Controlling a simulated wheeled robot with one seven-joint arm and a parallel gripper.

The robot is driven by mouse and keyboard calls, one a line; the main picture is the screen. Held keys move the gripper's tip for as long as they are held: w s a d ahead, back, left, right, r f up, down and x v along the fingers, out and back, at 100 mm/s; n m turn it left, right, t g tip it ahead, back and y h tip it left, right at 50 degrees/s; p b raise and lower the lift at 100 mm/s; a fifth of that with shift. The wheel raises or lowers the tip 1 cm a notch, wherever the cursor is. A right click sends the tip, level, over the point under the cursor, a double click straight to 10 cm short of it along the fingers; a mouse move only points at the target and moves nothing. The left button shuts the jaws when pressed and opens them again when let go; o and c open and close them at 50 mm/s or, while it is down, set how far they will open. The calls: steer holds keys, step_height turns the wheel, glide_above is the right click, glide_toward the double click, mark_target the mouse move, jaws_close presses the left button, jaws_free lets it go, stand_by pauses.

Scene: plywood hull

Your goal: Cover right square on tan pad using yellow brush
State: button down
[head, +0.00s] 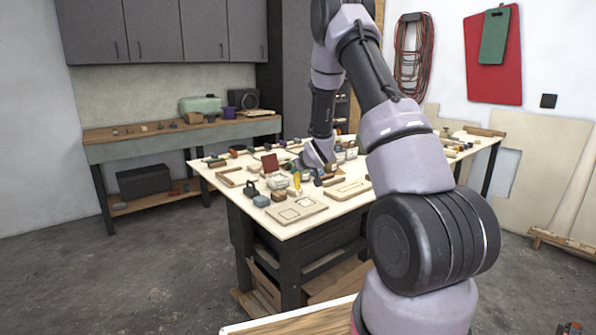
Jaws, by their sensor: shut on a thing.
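A tan pad (318,212) lies flat near the front corner of the worktable, with two square outlines side by side on top. The right square (305,203) and the left square are both small outlines at this distance, and I cannot make out paint in either. My gripper (301,169) is low over the middle of the table, behind the pad. A narrow yellow thing, seemingly the yellow brush (298,182), stands roughly upright just below it. My gripper is shut on it, as best I can see; the fingertips are tiny and partly hidden.
The worktable (225,199) is crowded with small tools and blocks around my gripper. A second tan board (347,190) lies right of the pad. A dark red upright panel (270,163) stands behind left. A bench (150,142) stands along the back wall.

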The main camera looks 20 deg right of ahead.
steer(key=shift+s, duration=0.35)
stand_by(0.3)
steer(key=shift+f, duration=0.65)
stand_by(0.5)
steer(key=shift+s+d+f, duration=0.1)
steer(key=shift+s+d, duration=0.1)
steer(key=shift+s, duration=0.35)
steer(key=shift+s+d, duration=0.15)
steer(key=shift+s, duration=0.4)
steer(key=shift+s, duration=0.1)
steer(key=shift+s+d, duration=0.25)
steer(key=shift+s, duration=0.3)
steer(key=shift+s+d, duration=0.2)
steer(key=shift+s, duration=0.3)
steer(key=shift+s, duration=0.1)
steer(key=shift+s+d, duration=0.35)
steer(key=shift+s, duration=0.45)
